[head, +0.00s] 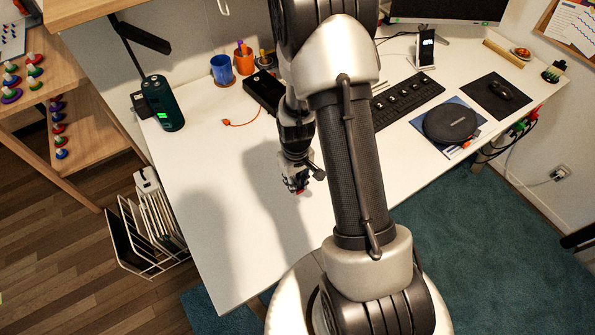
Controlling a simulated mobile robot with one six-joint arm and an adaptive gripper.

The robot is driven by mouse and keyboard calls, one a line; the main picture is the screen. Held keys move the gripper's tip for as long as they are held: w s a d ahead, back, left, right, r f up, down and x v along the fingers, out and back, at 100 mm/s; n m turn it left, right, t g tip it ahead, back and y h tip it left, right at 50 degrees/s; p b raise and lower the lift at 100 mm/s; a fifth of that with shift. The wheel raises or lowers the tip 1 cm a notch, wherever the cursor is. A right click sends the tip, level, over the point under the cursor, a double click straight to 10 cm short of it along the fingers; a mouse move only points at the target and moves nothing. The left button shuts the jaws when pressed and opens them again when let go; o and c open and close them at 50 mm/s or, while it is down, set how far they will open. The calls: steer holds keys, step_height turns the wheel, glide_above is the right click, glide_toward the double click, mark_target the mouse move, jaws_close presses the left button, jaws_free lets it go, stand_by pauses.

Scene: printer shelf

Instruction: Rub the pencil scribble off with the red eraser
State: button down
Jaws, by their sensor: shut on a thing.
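My gripper (298,184) hangs over the middle of the white desk (235,225), left of my arm's large link. It is shut on a small red thing, the red eraser (299,192), of which only a bit shows at the fingertips. I cannot tell whether the eraser touches the desk. I cannot make out the pencil scribble; it may be hidden by my arm or too faint to see.
A dark green speaker-like device (162,104) stands at the desk's left. The front left desk is clear.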

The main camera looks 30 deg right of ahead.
steer(key=shift+r+p, duration=1.15)
steer(key=shift+r, duration=0.8)
